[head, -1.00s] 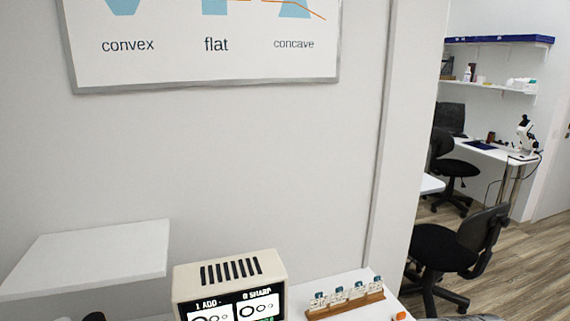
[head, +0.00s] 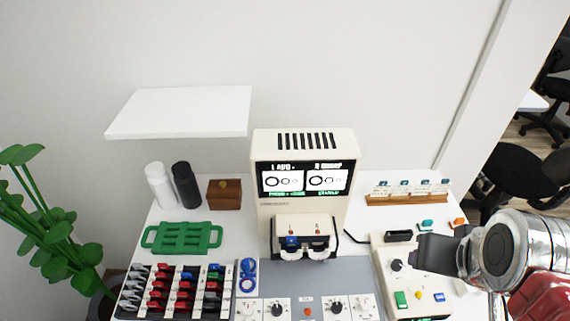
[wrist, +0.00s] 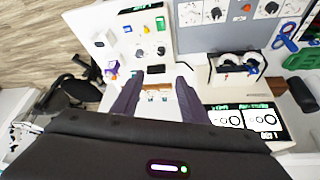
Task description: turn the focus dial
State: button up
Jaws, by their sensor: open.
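Several black dials show, and I cannot read which is the focus dial. Two dials, a left one (head: 277,309) and a right one (head: 336,307), sit on white plates on the grey panel. Another black dial (head: 397,265) is on the cream control box (head: 378,262) to the right; a black dial on that box also shows in the wrist view (wrist: 139,54). My gripper (head: 425,250) reaches in from the right, over the box's right part. In the wrist view its two dark fingers are apart and empty (wrist: 156,76).
The cream machine (head: 262,215) with a lit screen stands behind the panel. A green tray (head: 182,238), shakers, a wooden box (head: 225,194) and a rack of coloured pieces (head: 145,312) crowd the left. A wooden lens rack (head: 407,200) stands back right. A shelf (head: 180,112) juts from the wall.

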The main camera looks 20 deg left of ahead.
dwell(0.8)
jog(key=m+g, duration=0.3)
jog(key=g, duration=0.3)
send_over(398, 263)
jog(key=shift+f, duration=3.1)
jog(key=shift+f, duration=0.1)
notch_tip(398, 263, down, 14)
jog(key=shift+r, duration=0.2)
grip_shut()
